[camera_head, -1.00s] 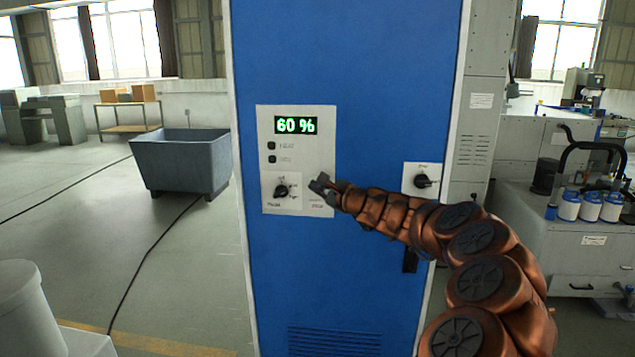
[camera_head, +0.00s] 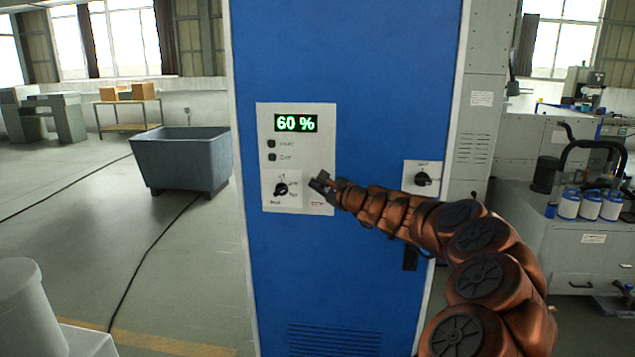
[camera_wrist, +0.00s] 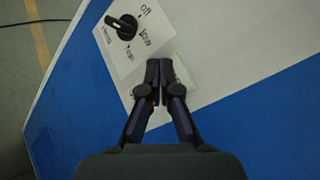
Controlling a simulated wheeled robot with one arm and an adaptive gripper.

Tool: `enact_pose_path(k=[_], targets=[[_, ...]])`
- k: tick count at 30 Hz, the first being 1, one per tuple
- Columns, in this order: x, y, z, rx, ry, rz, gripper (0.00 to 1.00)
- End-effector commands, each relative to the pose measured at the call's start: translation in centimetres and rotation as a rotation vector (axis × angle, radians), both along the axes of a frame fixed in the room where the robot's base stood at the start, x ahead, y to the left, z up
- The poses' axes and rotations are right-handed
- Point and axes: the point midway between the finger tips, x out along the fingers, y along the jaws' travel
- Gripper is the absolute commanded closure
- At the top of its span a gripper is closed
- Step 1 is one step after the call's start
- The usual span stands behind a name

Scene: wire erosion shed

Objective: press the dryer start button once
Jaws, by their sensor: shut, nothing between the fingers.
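The dryer is a tall blue cabinet (camera_head: 345,60) with a pale control panel (camera_head: 265,125). The panel has a green display (camera_head: 296,123) reading 60 %, two small dark indicators below it, and a black rotary knob (camera_head: 281,189) at lower left. The knob, marked off and low, also shows in the wrist view (camera_wrist: 122,27). My gripper (camera_head: 318,184) is shut and empty at the panel's lower right. In the wrist view its fingertips (camera_wrist: 159,66) lie over a pale patch beside the knob plate. The start button cannot be made out; the fingers may hide it. Contact cannot be judged.
A second black knob (camera_head: 423,180) sits on a plate at the cabinet's right, close to my arm. A grey bin (camera_head: 180,160) stands on the floor to the left. A bench (camera_head: 575,240) with white spools is at right.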

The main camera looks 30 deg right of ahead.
Motion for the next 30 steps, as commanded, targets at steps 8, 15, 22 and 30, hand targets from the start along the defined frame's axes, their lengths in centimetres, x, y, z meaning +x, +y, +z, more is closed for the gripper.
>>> enact_pose_path(k=[8, 15, 22, 30], targets=[[0.09, -0.05, 0.01, 0.0, 0.0, 0.0, 1.0], [0.6, -0.46, -0.02, 0.001, 0.002, 0.001, 1.0], [0.66, -0.54, -0.04, 0.0, 0.001, 0.001, 1.0], [0.71, -0.6, -0.01, 0.0, 0.0, 0.0, 1.0]])
